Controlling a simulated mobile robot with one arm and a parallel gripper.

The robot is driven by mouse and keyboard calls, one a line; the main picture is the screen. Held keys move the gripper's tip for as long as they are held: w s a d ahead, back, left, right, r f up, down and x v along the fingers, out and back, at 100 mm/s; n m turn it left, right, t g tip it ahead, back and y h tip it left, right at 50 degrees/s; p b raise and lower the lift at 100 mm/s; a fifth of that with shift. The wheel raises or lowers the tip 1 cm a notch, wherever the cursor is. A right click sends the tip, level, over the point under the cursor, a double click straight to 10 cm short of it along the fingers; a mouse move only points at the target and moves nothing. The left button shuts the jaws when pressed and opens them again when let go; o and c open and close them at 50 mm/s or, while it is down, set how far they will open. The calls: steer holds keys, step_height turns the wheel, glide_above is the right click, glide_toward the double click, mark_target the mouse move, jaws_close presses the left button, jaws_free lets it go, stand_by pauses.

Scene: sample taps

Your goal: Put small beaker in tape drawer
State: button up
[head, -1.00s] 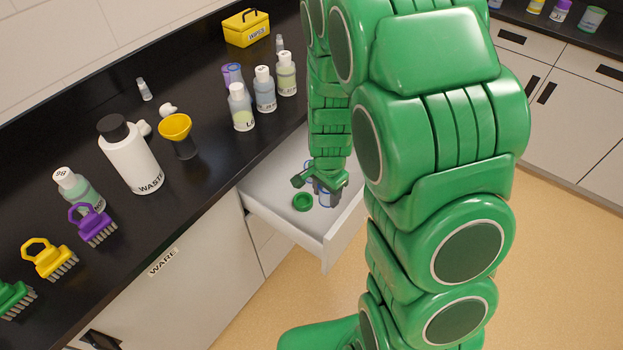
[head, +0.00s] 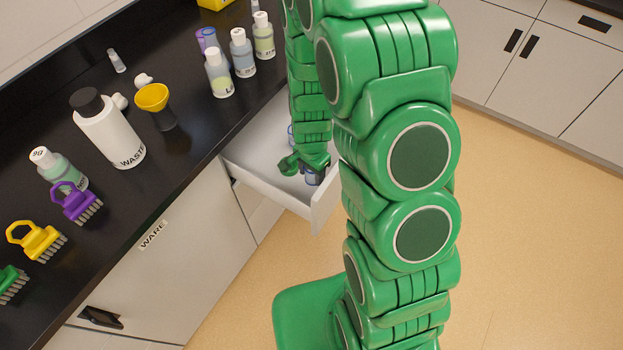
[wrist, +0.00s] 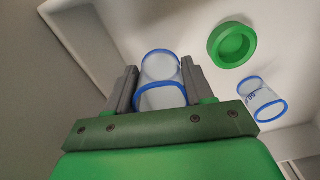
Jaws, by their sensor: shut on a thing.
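My gripper (head: 304,170) is down at the open white drawer (head: 262,172) and is shut on a small clear beaker with blue rims. In the wrist view the held beaker (wrist: 161,82) sits between the two grey fingers of my gripper (wrist: 160,85). A green tape ring (wrist: 232,43) lies in the drawer, and a second clear, blue-rimmed beaker (wrist: 263,100) with blue print is beside it. I cannot tell whether the held beaker touches the drawer floor. My arm hides part of the drawer in the head view.
On the black counter stand a white waste bottle (head: 108,130), a yellow funnel (head: 153,98), several small bottles and several brushes. A cabinet labelled WARE (head: 153,235) is left of the drawer. The tan floor (head: 530,240) at the right is clear.

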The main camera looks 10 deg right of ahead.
mark_target(312, 181)
steer(key=shift+f, duration=2.15)
steer(key=shift+f, duration=0.15)
steer(key=o, duration=1)
step_height(312, 181, up, 12)
steer(key=shift+r, duration=0.2)
steer(key=shift+o, duration=0.2)
